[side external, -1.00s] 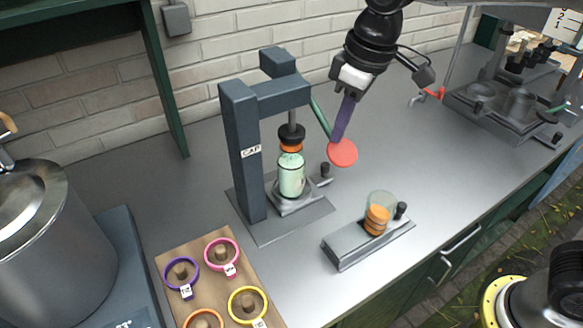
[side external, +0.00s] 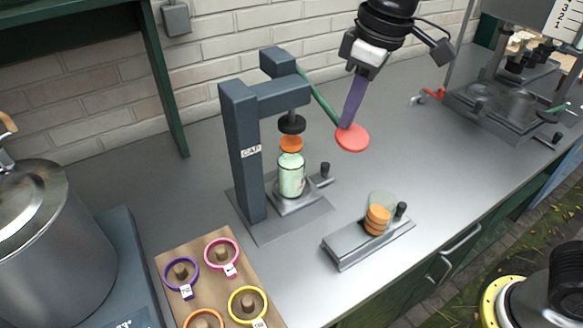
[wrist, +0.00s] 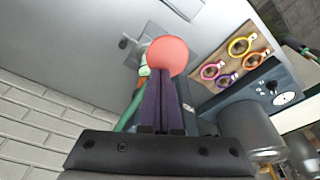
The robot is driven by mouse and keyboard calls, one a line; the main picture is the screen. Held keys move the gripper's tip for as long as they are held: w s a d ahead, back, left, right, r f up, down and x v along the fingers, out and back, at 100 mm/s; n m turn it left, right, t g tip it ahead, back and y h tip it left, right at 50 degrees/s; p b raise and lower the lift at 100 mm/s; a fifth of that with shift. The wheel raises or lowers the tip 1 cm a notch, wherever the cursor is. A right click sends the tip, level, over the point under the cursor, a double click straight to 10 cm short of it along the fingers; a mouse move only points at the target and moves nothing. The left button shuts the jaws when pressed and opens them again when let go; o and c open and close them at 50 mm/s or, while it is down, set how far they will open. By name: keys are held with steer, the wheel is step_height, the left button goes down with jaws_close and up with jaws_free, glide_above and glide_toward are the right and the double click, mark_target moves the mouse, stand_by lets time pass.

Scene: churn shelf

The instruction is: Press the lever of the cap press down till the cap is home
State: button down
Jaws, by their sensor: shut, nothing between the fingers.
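The dark blue cap press (side external: 243,150), marked CAP, stands on the grey counter. Its green lever (side external: 318,96) slopes down to a round red pad (side external: 352,138). A pale green bottle (side external: 291,178) stands upright on the press base with an orange cap (side external: 291,143) on its neck. The black press head (side external: 291,124) is just above the cap; a thin gap seems to show. My gripper (side external: 347,126) is shut and empty, its purple fingertips at the red pad, seemingly touching it.
A cap holder (side external: 368,246) with stacked orange caps stands at front right of the press. A board (side external: 215,285) with coloured rings lies front left, beside a big steel pot (side external: 45,230). Another grey machine (side external: 510,105) stands far right.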

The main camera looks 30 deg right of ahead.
steer(key=shift+s+r, duration=0.3)
steer(key=shift+r, duration=0.35)
steer(key=shift+s+r, duration=0.25)
steer(key=shift+r, duration=0.35)
steer(key=shift+s+r, duration=0.3)
steer(key=shift+r, duration=0.35)
steer(key=shift+s+r, duration=0.2)
steer(key=shift+r, duration=0.75)
steer(key=shift+s+r, duration=0.15)
steer(key=shift+r, duration=0.8)
step_height(320, 180, up, 6)
